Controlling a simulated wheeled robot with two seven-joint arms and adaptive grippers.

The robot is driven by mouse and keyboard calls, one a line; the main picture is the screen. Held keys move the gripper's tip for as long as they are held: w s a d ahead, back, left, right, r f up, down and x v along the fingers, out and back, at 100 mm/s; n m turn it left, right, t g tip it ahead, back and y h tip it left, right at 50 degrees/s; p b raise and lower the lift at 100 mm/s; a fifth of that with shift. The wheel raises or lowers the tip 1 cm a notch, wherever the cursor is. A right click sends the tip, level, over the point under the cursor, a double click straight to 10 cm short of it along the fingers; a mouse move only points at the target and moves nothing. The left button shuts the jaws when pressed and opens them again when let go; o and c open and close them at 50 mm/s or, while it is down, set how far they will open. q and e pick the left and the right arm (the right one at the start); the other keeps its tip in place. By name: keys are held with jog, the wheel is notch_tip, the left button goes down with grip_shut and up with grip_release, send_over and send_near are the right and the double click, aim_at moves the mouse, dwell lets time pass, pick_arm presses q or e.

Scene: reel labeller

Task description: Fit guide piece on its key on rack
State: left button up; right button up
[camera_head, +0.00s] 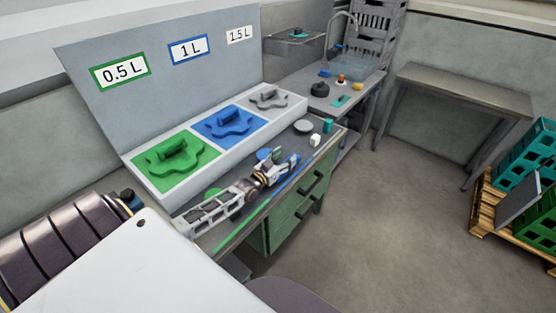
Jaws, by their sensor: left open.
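The rack (130,168) is a pale sloped shelf against a grey back panel. A green guide piece (175,160) lies under the 0.5 L label, a blue one (229,122) under 1 L, and a grey one (268,99) under 1.5 L. Each seems to lie flat on its coloured field; the keys cannot be made out. My left gripper (287,164) is open over the bench in front of the blue section, apart from the guide pieces. Small blue and green shapes show around it, partly hidden. My right gripper is not in view.
A grey disc (303,126), a white block (315,140) and a teal block (328,126) stand on the bench near its right end. A second bench with small items and a sink (352,67) is behind. A bare table (455,84) and crates (530,155) stand right. The floor between is clear.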

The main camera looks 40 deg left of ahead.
pick_arm(q)
jog(key=shift+s, duration=0.1)
jog(key=shift+s+a+r, duration=0.1)
jog(key=shift+s+a, duration=0.05)
jog(key=shift+s, duration=1.8)
jog(key=shift+s+a+f, duration=0.1)
jog(key=shift+s+a, duration=0.05)
jog(key=shift+s, duration=1.8)
jog(key=shift+s+a+r, duration=0.1)
jog(key=shift+s+a, duration=0.05)
jog(key=shift+s, duration=1.8)
jog(key=shift+d, duration=0.1)
